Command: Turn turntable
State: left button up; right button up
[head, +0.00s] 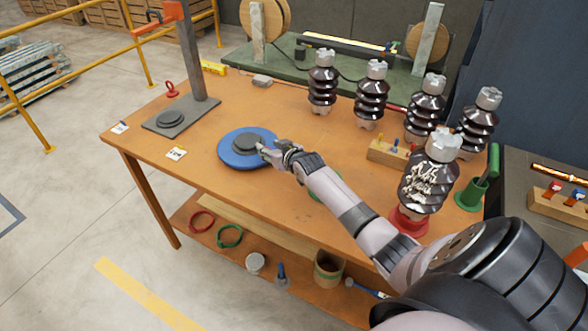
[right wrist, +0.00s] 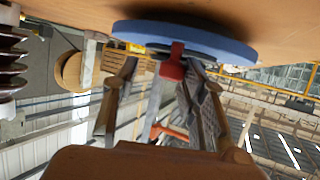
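The turntable (head: 232,158) is a blue disc with a dark grey round hub (head: 245,143), flat on the orange workbench. My right gripper (head: 268,152) is at the disc's right edge, close to the hub. In the right wrist view, which looks upside down, the blue disc (right wrist: 225,45) is at the top, beyond the fingers. The right fingers (right wrist: 165,78) are spread apart, with a small red piece (right wrist: 172,64) in the gap before the disc's edge. The fingers do not visibly close on it. Contact with the disc cannot be told. My left gripper is not in view.
A grey post on a base plate (head: 163,125) stands left of the turntable. Several dark ribbed insulators (head: 371,95) stand at the back right; one, on a red stand (head: 408,222), is nearer my arm. The workbench front (head: 195,185) is clear.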

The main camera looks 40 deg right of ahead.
jog(key=b+v, duration=0.1)
jog(key=v, duration=1.6)
jog(key=s+a+f+g, duration=0.1)
jog(key=s+a+f, duration=0.1)
jog(key=s+a, duration=0.1)
jog(key=s+a+f+n+g, duration=0.1)
jog(key=s+a+f, duration=0.1)
jog(key=a+f, duration=0.1)
jog(key=s+a+f+g+y, duration=0.1)
jog(key=s+a+f+g, duration=0.1)
jog(key=s+a+f, duration=0.1)
jog(key=shift+s+a+f+n, duration=0.1)
jog(key=shift+s+f+n, duration=0.15)
jog(key=shift+s+n, duration=0.05)
